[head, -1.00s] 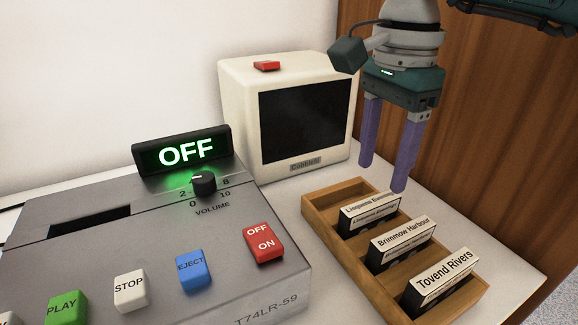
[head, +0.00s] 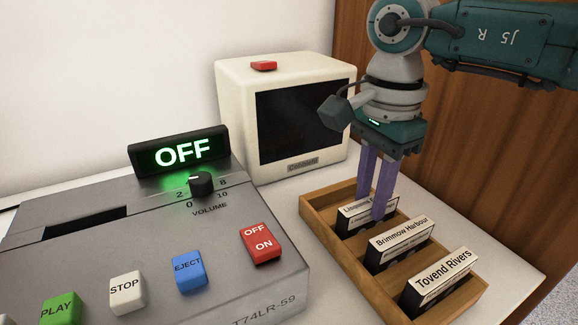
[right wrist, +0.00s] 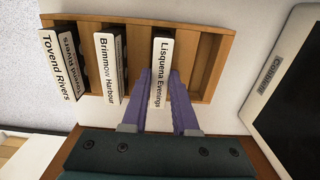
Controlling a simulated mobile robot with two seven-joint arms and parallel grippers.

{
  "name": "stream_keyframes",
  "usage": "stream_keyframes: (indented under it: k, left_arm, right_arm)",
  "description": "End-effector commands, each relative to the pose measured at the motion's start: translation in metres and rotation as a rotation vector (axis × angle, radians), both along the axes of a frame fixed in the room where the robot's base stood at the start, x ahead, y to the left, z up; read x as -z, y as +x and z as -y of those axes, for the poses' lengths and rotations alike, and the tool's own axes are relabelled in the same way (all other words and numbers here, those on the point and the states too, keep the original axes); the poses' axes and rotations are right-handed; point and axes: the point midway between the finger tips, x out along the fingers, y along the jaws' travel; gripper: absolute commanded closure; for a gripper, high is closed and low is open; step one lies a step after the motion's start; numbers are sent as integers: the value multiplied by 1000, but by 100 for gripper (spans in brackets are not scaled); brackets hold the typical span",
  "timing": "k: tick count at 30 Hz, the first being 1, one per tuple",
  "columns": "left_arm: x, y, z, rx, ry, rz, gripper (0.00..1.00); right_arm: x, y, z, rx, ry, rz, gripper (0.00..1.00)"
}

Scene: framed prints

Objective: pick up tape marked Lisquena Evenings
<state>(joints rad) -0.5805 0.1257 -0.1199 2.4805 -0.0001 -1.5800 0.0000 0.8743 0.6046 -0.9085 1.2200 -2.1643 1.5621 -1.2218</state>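My left gripper is not in view.
The rack (head: 318,219) also holds the Brimmow Harbour tape (head: 402,238) and Tovend Rivers tape (head: 443,270). A cream monitor (head: 233,115) stands behind it. A grey tape deck (head: 90,250) with buttons is at left. A wooden panel (head: 470,130) is behind my right arm.

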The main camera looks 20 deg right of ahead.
Motion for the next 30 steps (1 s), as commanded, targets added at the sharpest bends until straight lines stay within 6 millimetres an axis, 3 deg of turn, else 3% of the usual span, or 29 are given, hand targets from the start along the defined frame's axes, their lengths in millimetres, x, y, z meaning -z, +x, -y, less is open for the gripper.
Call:
stream_keyframes:
  k: [6, 23, 30]
  left_arm:
    - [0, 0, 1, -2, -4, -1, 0]
    - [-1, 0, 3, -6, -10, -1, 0]
    - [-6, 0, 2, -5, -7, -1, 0]
  right_arm:
    - [0, 0, 0, 0, 0, 0, 100]
    - [-3, 1, 0, 0, 0, 2, 100]
    - [-31, 1, 1, -1, -1, 5, 100]
